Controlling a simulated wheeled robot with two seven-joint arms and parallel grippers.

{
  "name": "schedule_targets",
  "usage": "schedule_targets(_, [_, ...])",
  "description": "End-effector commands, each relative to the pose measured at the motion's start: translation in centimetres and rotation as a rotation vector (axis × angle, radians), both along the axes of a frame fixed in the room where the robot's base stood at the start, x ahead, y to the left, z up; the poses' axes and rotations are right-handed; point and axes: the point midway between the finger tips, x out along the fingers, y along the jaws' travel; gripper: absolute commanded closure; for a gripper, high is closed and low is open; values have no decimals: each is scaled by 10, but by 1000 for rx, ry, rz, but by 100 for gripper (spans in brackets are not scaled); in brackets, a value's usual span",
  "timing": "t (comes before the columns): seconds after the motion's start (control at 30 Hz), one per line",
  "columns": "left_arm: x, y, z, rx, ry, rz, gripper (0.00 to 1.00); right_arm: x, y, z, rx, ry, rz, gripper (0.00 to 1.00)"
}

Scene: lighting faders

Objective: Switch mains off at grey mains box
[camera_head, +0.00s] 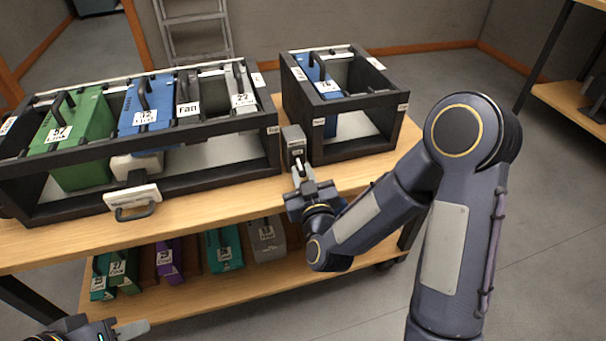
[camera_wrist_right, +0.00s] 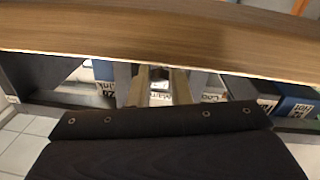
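The grey mains box (camera_head: 294,143) is a small dark-grey unit on the front edge of the bench top, between the two black racks. A pale switch lever (camera_head: 299,167) shows low on its front. My right gripper (camera_head: 304,180) is right in front of the box, its fingertips at or very near the lever; I cannot tell whether they touch it. In the right wrist view the two fingers (camera_wrist_right: 161,88) stand apart, with the white mains label (camera_wrist_right: 159,99) between them. My left gripper (camera_head: 128,330) shows only partly at the bottom left, away from the box; its opening is unclear.
A long black rack (camera_head: 200,143) with green, blue and grey modules stands left of the box. A smaller rack (camera_head: 352,103) stands right. A white handled piece (camera_head: 132,200) is at the long rack's front. The lower shelf (camera_head: 190,296) holds several modules.

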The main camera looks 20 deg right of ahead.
Motion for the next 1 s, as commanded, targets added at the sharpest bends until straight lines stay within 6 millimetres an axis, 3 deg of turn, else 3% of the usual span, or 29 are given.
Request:
schedule_targets(0.03, [0,0,0,0,0,0,64,0,0,0,0,0,-1,90])
schedule_targets(0.1, [0,0,0,0,0,0,64,0,0,0,0,0,-1,99])
schedule_targets(0.27, [0,0,-4,0,0,0,64,0,0,-2,0,-4,-1,100])
schedule_targets(0.5, [0,0,-48,0,0,0,64,1,-1,-13,2,-86,-2,100])
schedule_targets(0.7, [0,0,-73,0,0,0,64,2,-1,-12,4,-149,-3,100])
schedule_targets(1.0, [0,0,-75,0,0,0,64,2,-1,-7,5,-164,-4,100])
